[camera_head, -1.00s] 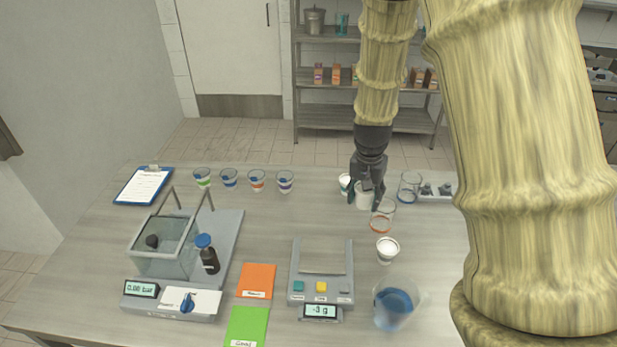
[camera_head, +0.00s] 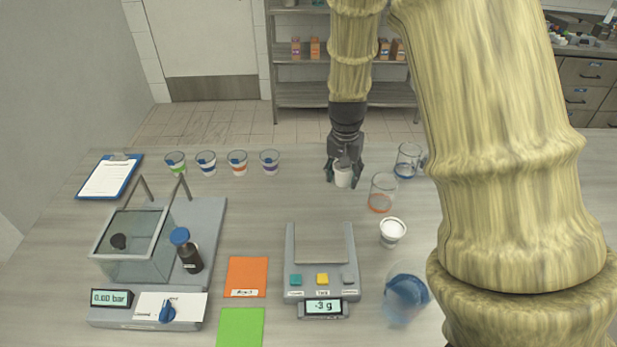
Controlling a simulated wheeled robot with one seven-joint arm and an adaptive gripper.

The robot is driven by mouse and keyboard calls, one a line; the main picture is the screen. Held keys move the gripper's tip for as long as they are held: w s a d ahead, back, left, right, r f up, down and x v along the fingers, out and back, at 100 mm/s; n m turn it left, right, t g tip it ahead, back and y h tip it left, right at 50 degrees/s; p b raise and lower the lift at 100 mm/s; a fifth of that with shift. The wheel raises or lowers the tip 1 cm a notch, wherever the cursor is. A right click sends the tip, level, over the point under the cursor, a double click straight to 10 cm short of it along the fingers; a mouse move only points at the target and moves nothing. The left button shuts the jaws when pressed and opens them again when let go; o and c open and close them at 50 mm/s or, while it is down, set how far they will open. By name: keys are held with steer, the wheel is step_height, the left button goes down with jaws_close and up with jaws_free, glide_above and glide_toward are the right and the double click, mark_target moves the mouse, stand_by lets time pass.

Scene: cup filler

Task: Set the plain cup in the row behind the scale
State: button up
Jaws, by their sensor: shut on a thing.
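My gripper (camera_head: 345,172) is shut on a white cup (camera_head: 343,177) with no coloured band that I can see, which I take as the plain cup. The cup is upright between the fingers, behind and slightly right of the scale; I cannot tell whether it touches the table. The scale (camera_head: 320,283) is grey, its plate is empty and its display reads -3 g.
A glass with an orange band (camera_head: 382,194), a white-filled cup (camera_head: 392,232) and a blue-filled jug (camera_head: 405,295) stand right of the scale. A glass beaker (camera_head: 408,160) is right of my gripper. The vacuum chamber (camera_head: 135,245) is at left. Table behind the scale is clear.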

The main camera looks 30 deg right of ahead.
steer(key=shift+s+f+b, duration=0.1)
steer(key=shift+f+b, duration=0.4)
steer(key=shift+f, duration=0.3)
steer(key=shift+a+f, duration=0.1)
steer(key=p, duration=0.4)
glide_above(309, 170)
steer(key=shift+s+f, duration=0.15)
steer(key=shift+f, duration=0.6)
steer(key=shift+f+p, duration=0.9)
steer(key=shift+f, duration=0.85)
steer(key=shift+f, duration=0.2)
steer(key=o, duration=0.6)
steer(key=shift+o, duration=0.2)
steer(key=shift+r, duration=0.1)
step_height(309, 170, up, 12)
steer(key=a+b, duration=0.1)
steer(key=b, duration=0.2)
steer(key=shift+s, duration=0.45)
